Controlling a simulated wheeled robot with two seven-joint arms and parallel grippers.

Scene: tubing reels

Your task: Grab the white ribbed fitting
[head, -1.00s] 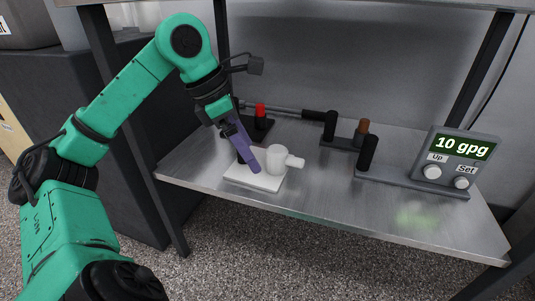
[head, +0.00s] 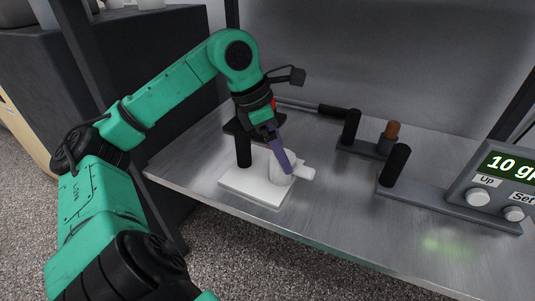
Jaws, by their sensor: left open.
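A white fitting (head: 282,177) with a stub sticking out to the right stands on a white base plate (head: 255,190) on the metal shelf. Its ribs are too small to make out. My left gripper (head: 288,170), with purple fingers, reaches down from the upper left. Its fingers overlap the top of the fitting in the head view and hide part of it. The gripper is open; I cannot tell whether it touches the fitting. My right gripper is not in view.
A black post (head: 243,152) stands at the back left of the white plate. Black posts and a brown peg (head: 392,130) stand farther right on grey bases. A display box (head: 500,178) is at the right. The shelf's front middle is clear.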

